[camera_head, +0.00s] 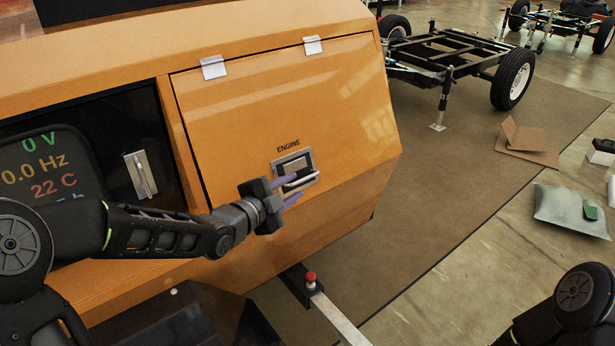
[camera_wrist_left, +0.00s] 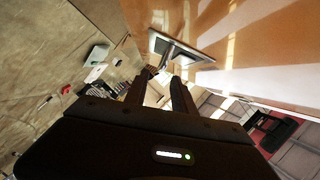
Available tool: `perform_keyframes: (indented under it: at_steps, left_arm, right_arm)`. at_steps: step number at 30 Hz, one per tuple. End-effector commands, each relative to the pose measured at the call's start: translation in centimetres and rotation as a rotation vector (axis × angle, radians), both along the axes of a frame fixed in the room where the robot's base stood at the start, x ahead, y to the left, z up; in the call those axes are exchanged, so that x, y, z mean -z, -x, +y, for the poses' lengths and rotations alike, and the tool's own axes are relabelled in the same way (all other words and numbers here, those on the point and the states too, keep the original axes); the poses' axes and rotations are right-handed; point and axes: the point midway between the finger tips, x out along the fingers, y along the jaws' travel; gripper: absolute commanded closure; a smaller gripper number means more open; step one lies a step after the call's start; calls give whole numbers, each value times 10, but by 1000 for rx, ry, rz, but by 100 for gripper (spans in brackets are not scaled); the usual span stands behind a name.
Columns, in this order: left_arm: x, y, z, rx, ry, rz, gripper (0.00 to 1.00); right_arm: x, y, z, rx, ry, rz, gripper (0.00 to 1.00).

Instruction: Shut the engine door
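The engine door (camera_head: 345,100) is an orange panel marked ENGINE, with two pale hinges along its top edge. It looks almost level with the orange body; I cannot tell whether it is fully closed. Its silver latch handle (camera_head: 296,169) sits in a recessed plate and also shows in the left wrist view (camera_wrist_left: 175,47). My left gripper (camera_head: 298,188) is in front of the door, at the handle's lower left. Its two fingers are apart with nothing seen between them; contact with the handle is unclear. My right gripper is out of view; only part of that arm shows at bottom right.
A bar with a red knob (camera_head: 310,281) sticks out below. A wheeled chassis (camera_head: 455,60), cardboard (camera_head: 527,142) and a grey bag (camera_head: 570,208) lie to the right.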

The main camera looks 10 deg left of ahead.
Motion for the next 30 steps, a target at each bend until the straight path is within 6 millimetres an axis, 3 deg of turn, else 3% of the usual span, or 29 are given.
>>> perform_keyframes:
  at_steps: [15,25,30]
  left_arm:
    - [14,-62,-23,0,2,0,69]
    - [15,-66,-24,-1,0,-1,69]
    - [15,-66,-24,-1,0,-1,83]
  right_arm:
    - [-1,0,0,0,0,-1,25]
    - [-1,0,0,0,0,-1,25]
    - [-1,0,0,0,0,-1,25]
